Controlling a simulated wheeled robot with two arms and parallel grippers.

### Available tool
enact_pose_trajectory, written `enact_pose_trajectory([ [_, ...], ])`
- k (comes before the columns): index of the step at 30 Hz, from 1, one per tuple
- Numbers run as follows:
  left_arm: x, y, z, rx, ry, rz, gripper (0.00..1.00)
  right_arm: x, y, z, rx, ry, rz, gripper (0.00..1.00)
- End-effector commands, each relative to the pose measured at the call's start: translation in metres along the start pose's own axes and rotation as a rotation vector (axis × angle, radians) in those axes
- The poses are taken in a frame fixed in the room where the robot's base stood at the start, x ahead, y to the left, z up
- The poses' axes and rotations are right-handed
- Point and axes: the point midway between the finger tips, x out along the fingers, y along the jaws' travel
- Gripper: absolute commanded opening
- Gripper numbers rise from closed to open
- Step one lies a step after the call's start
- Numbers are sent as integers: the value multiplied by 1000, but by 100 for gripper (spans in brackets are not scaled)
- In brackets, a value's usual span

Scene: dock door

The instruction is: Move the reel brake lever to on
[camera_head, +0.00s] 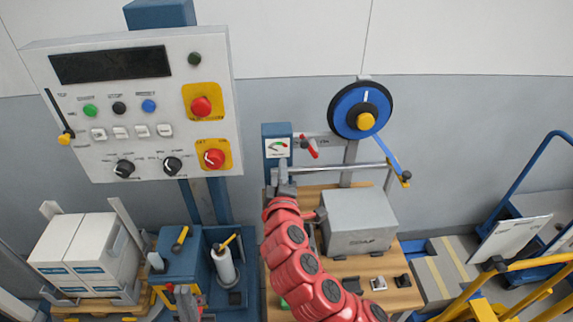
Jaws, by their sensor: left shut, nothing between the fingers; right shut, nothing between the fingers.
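The blue reel (360,110) with a black hub and yellow centre knob is mounted on a grey post at the back. A small red-handled lever (309,146), which looks like the reel brake lever, sits on the grey bracket left of the reel and leans down to the right. Its on and off marks are too small to read. My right gripper (283,178), at the end of the red arm, is shut and empty. It appears just below the gauge box, lower left of the lever and apart from it.
A blue gauge box (277,140) stands left of the lever. A grey rail (340,166) crosses below it. A grey box (357,222) sits on the wooden bench (350,272). A control panel (135,105) fills the upper left. Yellow rails (540,264) stand at right.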

Motion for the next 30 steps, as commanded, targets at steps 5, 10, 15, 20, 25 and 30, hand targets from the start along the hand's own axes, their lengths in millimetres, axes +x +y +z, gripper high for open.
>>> enact_pose_trajectory([
  [5, 16, -1, -3, 0, 0, 0, 0, 28, 2, 1, -2, -6, -4, 0],
  [10, 26, -1, -4, 0, 0, 0, 0, 53, 4, 0, -1, -5, -1, 0],
  [15, 35, -2, -6, 0, 0, 0, 0, 76, 3, 0, -1, -4, -2, 0],
  [20, 50, -2, -9, 0, 0, 0, 0, 84, 3, 22, -5, -5, -4, 0],
  [25, 56, -3, -10, 0, 0, 0, 0, 87, 2, 36, -2, -2, -1, 0],
  [30, 57, -3, -10, 0, 0, 0, 0, 88, 0, 39, -1, -1, -1, 0],
])
